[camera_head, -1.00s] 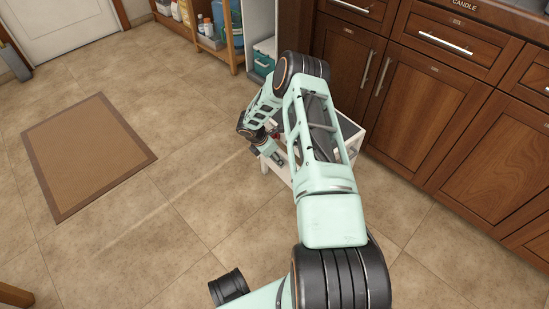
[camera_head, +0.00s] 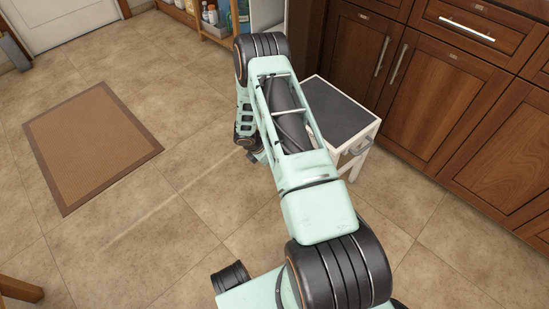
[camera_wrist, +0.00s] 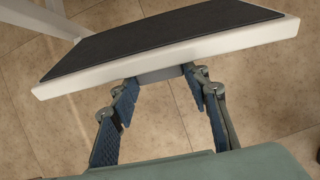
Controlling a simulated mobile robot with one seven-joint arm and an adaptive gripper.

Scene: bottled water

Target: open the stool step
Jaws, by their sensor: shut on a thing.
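The stool (camera_head: 338,108) has a dark grey top and white legs and stands against the cabinets in the head view. In the wrist view, a white-edged step (camera_wrist: 245,38) with a dark pad (camera_wrist: 150,36) spans the upper part of the picture. A grey handle piece (camera_wrist: 160,74) sits under its near edge. My gripper (camera_wrist: 160,77) is shut on this handle, one finger at each end. In the head view my arm hides the stool's left side, the step and most of the gripper. I cannot tell there how far the step is out.
Wooden cabinets (camera_head: 440,90) stand close behind and right of the stool. A brown mat (camera_head: 92,145) lies on the tiled floor at left. A shelf with bottles (camera_head: 212,15) stands at the back. The floor between mat and arm is clear.

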